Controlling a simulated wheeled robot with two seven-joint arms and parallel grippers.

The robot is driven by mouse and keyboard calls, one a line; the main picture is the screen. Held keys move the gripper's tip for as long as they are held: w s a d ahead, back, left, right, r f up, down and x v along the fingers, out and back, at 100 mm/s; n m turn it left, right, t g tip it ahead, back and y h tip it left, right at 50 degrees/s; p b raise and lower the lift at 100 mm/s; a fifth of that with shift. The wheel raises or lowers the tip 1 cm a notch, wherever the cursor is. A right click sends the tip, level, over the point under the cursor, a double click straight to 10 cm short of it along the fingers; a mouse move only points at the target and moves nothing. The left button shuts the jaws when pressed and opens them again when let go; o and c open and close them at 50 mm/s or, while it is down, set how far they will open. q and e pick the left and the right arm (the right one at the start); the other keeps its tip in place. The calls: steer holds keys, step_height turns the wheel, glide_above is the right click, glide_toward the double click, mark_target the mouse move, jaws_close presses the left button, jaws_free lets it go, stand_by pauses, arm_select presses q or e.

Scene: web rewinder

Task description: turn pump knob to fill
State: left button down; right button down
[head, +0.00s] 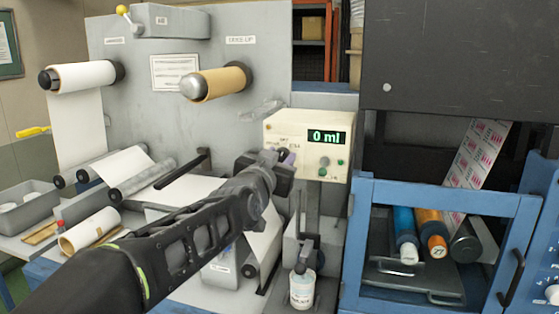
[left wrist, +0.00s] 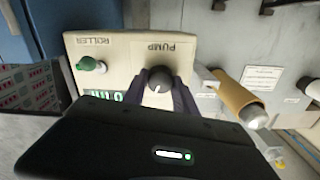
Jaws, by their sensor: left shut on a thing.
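The cream control box (head: 336,133) stands in the middle of the head view. Its green display (head: 328,137) reads 0 ml. My left gripper (head: 284,157) is at the box's left side and hides the knob there in the head view. A white mark shows on the knob. My right gripper is not in view.
A green roller knob (left wrist: 89,64) is on the same panel. A labelled bottle (head: 302,289) stands below the box. A blue frame (head: 440,193) with coloured rollers is at the right. A take-up roll (head: 222,83) sticks out above left of my gripper.

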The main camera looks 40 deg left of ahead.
arm_select(q)
steer(key=m+b, duration=0.2)
steer(key=m, duration=0.1)
steer(key=shift+f, duration=0.15)
steer(key=shift+d+m, duration=0.1)
steer(key=shift+m, duration=0.6)
steer(key=c, duration=1)
jaws_free()
